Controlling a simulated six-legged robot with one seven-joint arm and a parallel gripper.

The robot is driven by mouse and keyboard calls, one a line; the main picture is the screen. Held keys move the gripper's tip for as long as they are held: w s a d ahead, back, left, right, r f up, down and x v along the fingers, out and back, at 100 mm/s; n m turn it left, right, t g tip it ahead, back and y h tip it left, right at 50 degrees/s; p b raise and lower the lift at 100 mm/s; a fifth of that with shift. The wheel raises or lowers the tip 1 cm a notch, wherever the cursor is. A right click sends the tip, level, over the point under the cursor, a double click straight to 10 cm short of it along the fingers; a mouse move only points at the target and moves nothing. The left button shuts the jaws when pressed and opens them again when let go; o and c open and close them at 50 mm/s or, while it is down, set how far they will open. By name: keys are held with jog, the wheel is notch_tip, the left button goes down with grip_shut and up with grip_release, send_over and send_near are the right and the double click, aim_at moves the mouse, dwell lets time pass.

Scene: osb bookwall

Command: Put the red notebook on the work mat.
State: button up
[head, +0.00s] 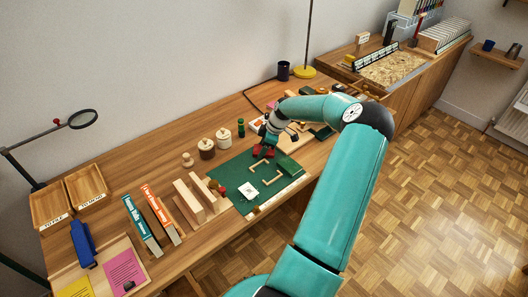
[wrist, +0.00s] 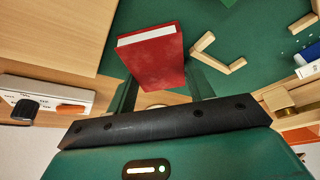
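The red notebook (wrist: 152,57) is in the wrist view, its red cover facing the camera and its white page edge at the top. It looks tilted. In the head view (head: 263,151) it is a small red patch, partly hidden by my gripper, at the back of the green work mat (head: 233,172). The mat also fills much of the wrist view (wrist: 235,55). My gripper (head: 267,145) is low over that back part, pointing down. Its fingers are beside the notebook; whether they press on it, and whether the notebook touches the mat, I cannot tell.
Wooden blocks (head: 196,196) and upright books (head: 152,216) stand to the left. Lidded jars (head: 207,149) are behind.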

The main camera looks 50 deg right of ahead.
aim_at(258, 149)
jog(key=shift+c, duration=0.9)
jog(key=shift+r, duration=0.15)
notch_tip(258, 149, up, 4)
jog(key=shift+f, duration=0.25)
jog(key=s+a+r, duration=0.2)
jog(key=s+r, duration=0.7)
jog(key=s, duration=0.5)
jog(key=shift+a+r, duration=0.15)
jog(key=shift+r, duration=0.05)
